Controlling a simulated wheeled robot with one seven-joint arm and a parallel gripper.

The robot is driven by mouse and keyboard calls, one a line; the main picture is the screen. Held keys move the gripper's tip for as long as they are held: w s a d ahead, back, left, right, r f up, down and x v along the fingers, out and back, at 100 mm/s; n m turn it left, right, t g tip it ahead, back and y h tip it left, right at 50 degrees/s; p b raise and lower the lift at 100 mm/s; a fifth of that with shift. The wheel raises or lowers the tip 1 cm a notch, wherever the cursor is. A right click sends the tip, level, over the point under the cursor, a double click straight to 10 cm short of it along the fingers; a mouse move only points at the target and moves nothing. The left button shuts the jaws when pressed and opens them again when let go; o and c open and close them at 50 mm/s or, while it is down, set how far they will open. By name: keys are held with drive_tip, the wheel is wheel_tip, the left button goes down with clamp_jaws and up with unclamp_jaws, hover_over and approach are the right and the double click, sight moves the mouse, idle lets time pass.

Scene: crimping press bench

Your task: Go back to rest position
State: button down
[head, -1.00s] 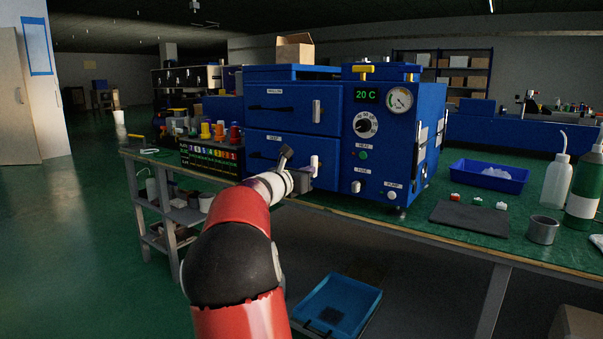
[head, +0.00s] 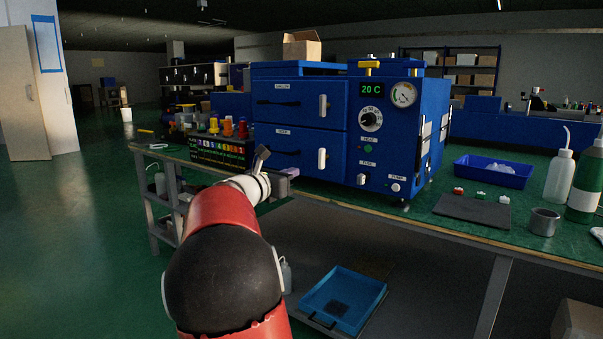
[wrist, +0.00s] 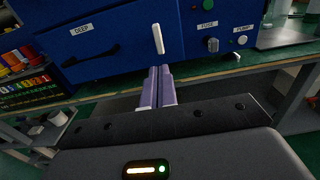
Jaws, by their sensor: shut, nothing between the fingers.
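My gripper (wrist: 158,88) is shut and empty in the wrist view, its two purple-grey fingers pressed together. In the head view my gripper (head: 290,172) is small, at the end of my red arm, in front of the lower left of the blue machine (head: 355,140). The fingertips point at the front of the machine's lower drawer, labelled DEEP (wrist: 100,42), below its white upright handle (wrist: 158,38). In the wrist view a gap shows between the fingertips and that handle. Both drawers of the machine look closed.
The green bench top (head: 400,218) runs along under the machine, its front edge close to my arm. A dark mat (head: 473,210), a metal cup (head: 544,222) and bottles stand at right. A blue tray (head: 343,298) lies below the bench. The floor at left is clear.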

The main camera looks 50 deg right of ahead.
drive_tip(key=a, duration=0.2)
drive_tip(key=shift+s+a, duration=0.1)
drive_tip(key=shift+a, duration=0.25)
drive_tip(key=s+a+f+m+t+y, duration=0.1)
drive_tip(key=s+a+f+m+y, duration=0.5)
drive_tip(key=a, duration=0.8)
drive_tip(key=s+a+f+m+t+y, duration=0.2)
drive_tip(key=s+a+f+m+y, duration=0.4)
drive_tip(key=a, duration=0.7)
drive_tip(key=s+a+f+m+t+y, duration=0.1)
drive_tip(key=s+a+f+m+y, duration=0.5)
drive_tip(key=a, duration=0.8)
drive_tip(key=shift+s+a+f+m, duration=0.3)
drive_tip(key=shift+s+f+m, duration=0.1)
drive_tip(key=shift+s+f, duration=0.7)
drive_tip(key=shift+s+d+r, duration=0.1)
drive_tip(key=shift+r, duration=0.05)
